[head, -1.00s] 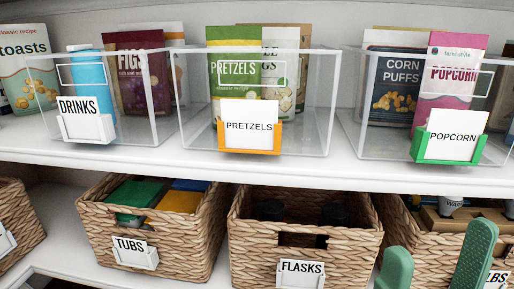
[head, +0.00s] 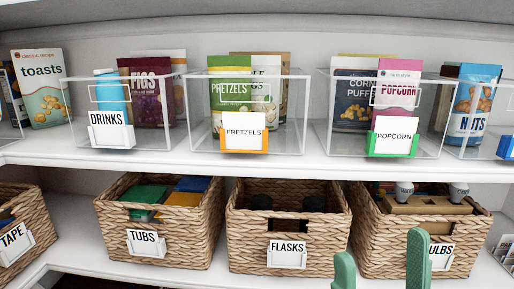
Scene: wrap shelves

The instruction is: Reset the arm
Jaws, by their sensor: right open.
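My right gripper (head: 382,268) shows at the bottom edge, to the right of the middle. Its two green fingers stand apart with nothing between them. They are in front of the lower shelf, before the gap between the flasks basket (head: 250,232) and the bulbs basket (head: 380,222). The right finger covers part of the bulbs label. The rest of my right arm is out of the picture. My left gripper is not in view.
Clear bins labelled drinks (head: 158,135), pretzels (head: 290,138) and popcorn (head: 432,143) stand on the upper shelf (head: 200,165). Below are wicker baskets, including tubs (head: 115,225) and tape (head: 38,222). A nuts bag (head: 472,105) stands at the right.

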